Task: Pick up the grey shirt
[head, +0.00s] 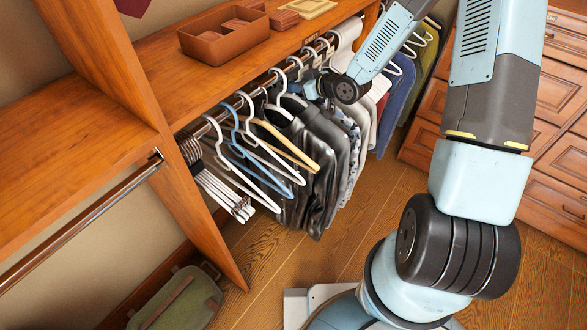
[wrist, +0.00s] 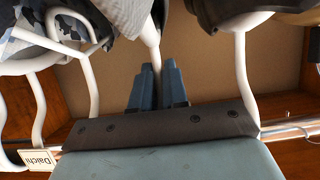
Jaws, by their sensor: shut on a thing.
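A plain grey garment, which looks like the grey shirt (head: 336,135), hangs on the rail between dark shiny jackets (head: 300,150) and a patterned shirt (head: 351,135). My gripper (head: 314,88) is at the rail, just above these garments. In the wrist view my gripper's two blue fingers (wrist: 157,88) are close together on a white hanger (wrist: 150,40), at its upper stem. Light grey cloth (wrist: 125,14) hangs at that hanger's side, and darker grey cloth (wrist: 215,10) is to the right. I cannot tell for sure which garment the held hanger carries.
The metal rail (wrist: 285,130) carries several hangers on both sides of my gripper. Empty white hangers (head: 215,185) and a blue hanger (head: 262,165) hang to the left. A wooden shelf (head: 160,90) with a brown box (head: 222,45) lies above. Drawers (head: 545,140) stand right; a green bag (head: 185,300) is on the floor.

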